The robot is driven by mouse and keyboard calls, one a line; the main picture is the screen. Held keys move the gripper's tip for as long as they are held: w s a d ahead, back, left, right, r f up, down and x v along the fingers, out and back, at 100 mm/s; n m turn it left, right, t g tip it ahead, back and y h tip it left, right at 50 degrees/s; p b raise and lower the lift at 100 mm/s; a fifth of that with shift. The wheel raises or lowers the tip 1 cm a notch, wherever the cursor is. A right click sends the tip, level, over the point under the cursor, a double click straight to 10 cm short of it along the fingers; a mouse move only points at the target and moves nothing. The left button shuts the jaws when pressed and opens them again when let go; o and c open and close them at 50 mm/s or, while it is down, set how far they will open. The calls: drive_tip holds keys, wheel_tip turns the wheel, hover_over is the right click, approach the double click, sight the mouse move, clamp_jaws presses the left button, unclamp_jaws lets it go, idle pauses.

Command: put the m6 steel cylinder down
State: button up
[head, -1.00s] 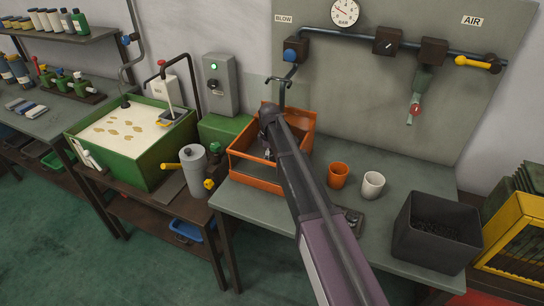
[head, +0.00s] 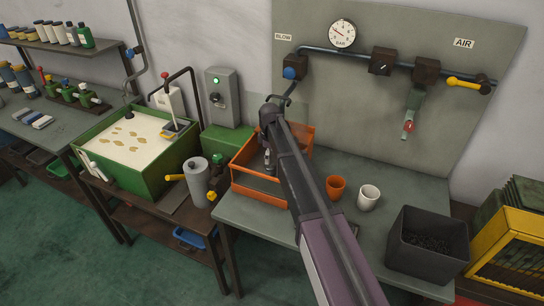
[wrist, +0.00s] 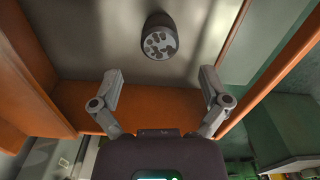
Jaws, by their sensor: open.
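A dark cylinder with a pale, spotted end face (wrist: 159,42) shows in the wrist view, over the grey floor of the orange-walled tray (wrist: 50,75). It is beyond my fingertips and touches neither finger. My gripper (wrist: 160,75) is open and empty, its two fingers spread wide. In the head view my gripper (head: 267,160) is over the orange tray (head: 258,192) on the bench, partly hidden by my arm. The cylinder cannot be made out in the head view.
An orange cup (head: 335,188) and a white cup (head: 368,197) stand right of the tray. A dark bin (head: 427,250) is at the bench's right end. A grey roll (head: 196,182) and a green fluid tank (head: 140,170) are at the left. A pipe runs behind.

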sight(271, 166)
drive_tip(key=shift+r+p, duration=2.2)
drive_tip(key=shift+r, duration=0.35)
drive_tip(key=s+d+m, duration=1.5)
drive_tip(key=s+d, duration=0.8)
drive_tip(key=s, duration=0.3)
drive_tip(key=shift+s+m, duration=0.15)
drive_tip(key=shift+m, duration=0.25)
